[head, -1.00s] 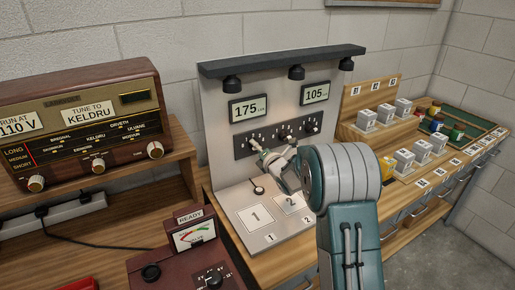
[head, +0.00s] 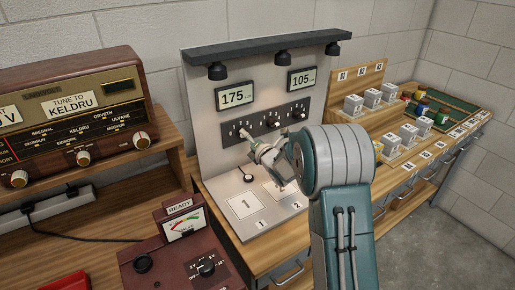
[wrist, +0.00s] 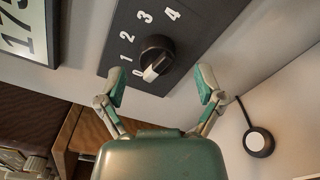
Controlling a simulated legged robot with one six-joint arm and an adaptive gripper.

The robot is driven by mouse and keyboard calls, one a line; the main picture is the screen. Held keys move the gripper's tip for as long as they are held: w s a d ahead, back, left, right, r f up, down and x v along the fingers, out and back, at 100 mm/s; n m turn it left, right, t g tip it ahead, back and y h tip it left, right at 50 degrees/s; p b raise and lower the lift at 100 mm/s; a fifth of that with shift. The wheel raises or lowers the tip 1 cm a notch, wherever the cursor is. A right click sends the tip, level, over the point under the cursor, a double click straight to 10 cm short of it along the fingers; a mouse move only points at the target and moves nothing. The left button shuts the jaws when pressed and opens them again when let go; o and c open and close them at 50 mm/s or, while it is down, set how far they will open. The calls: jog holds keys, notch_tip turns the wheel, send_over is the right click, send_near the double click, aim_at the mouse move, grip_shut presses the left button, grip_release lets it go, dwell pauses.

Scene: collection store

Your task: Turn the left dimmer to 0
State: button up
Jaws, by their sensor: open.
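The left dimmer is a black knob (wrist: 157,55) with a white pointer, on a dark panel marked with numbers. In the wrist view the pointer is turned down toward the 0 mark (wrist: 137,72). My gripper (wrist: 160,85) is open and empty. Its fingertips are apart on either side, just below the knob, with no visible contact. In the head view my gripper (head: 254,147) is in front of the panel's left part. The left display (head: 235,96) reads 175.
The middle dimmer (head: 272,123) and right dimmer (head: 299,114) are close by on the right. The right display (head: 303,79) reads 105. A round black piece on a cord (wrist: 258,141) is to the gripper's right. Lamps (head: 217,71) overhang the board.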

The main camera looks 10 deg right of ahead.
jog(key=v, duration=0.9)
jog(key=shift+s, duration=0.35)
jog(key=shift+d, duration=0.1)
jog(key=s+d+r+m+g+h, duration=0.1)
jog(key=s+r+m+g+h, duration=0.6)
jog(key=s+m, duration=0.55)
jog(key=s+a+m+g, duration=0.2)
jog(key=s+m, duration=0.5)
jog(key=s, duration=0.4)
jog(key=s+a+m+g+y, duration=0.1)
jog(key=s+a+m+g, duration=0.1)
jog(key=s+m, duration=0.6)
jog(key=s+a, duration=0.1)
jog(key=s, duration=0.3)
jog(key=shift+s+r+g, duration=0.25)
jog(key=shift+r+g, duration=0.05)
